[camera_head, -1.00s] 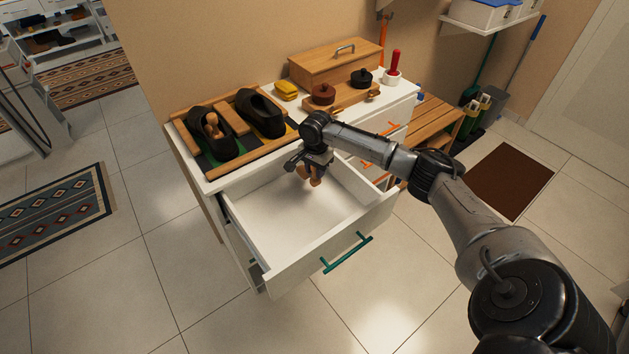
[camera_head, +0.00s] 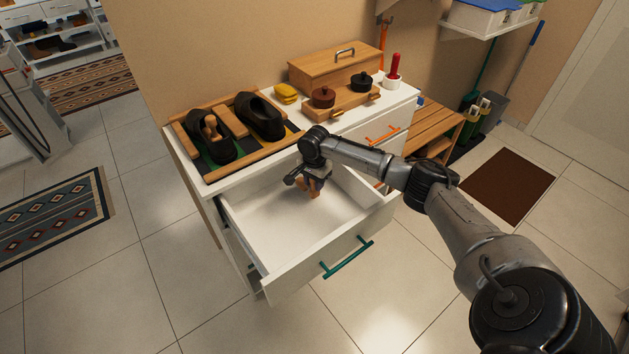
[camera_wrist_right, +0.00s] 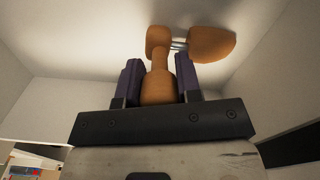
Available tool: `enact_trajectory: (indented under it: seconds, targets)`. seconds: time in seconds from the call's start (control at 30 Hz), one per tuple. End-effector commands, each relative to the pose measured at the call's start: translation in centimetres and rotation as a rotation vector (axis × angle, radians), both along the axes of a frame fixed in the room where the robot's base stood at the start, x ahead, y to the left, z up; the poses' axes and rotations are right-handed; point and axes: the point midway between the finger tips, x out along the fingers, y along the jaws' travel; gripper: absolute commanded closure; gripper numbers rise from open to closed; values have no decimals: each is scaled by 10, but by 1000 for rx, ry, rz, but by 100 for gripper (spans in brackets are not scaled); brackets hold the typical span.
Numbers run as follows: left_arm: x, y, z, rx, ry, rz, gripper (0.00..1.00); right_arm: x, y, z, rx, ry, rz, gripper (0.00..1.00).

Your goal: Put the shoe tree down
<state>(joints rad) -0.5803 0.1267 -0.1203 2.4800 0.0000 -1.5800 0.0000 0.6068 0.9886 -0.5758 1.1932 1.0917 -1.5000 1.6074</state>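The wooden shoe tree (camera_head: 314,188) is inside the open white drawer (camera_head: 268,228), near its back right; whether it touches the floor of the drawer I cannot tell. In the right wrist view the shoe tree (camera_wrist_right: 158,85) has its rounded handle between the two dark purple fingers, and its two front pieces point away. My right gripper (camera_wrist_right: 158,82) is shut on the handle. In the head view my right gripper (camera_head: 310,176) reaches down into the drawer and partly hides the shoe tree. My left gripper is not in view.
On the dresser top, a wooden rack (camera_head: 222,165) holds two black shoes; the left shoe (camera_head: 207,145) has a wooden shoe tree in it. A yellow sponge (camera_head: 286,92), tins (camera_head: 323,96) and a wooden box (camera_head: 335,68) stand behind. The drawer's left and front floor is clear.

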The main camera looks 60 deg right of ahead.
Motion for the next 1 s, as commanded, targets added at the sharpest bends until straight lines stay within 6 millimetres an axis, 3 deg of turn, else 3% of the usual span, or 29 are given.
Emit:
enact_trajectory:
  seconds: [0.23,0.57,1.0]
  targets:
    - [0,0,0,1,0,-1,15,0,0,0,0,1,0,44]
    - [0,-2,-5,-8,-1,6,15,-1,-1,3,-2,1,1,44]
    - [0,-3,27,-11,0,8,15,0,0,83,0,-1,1,44]
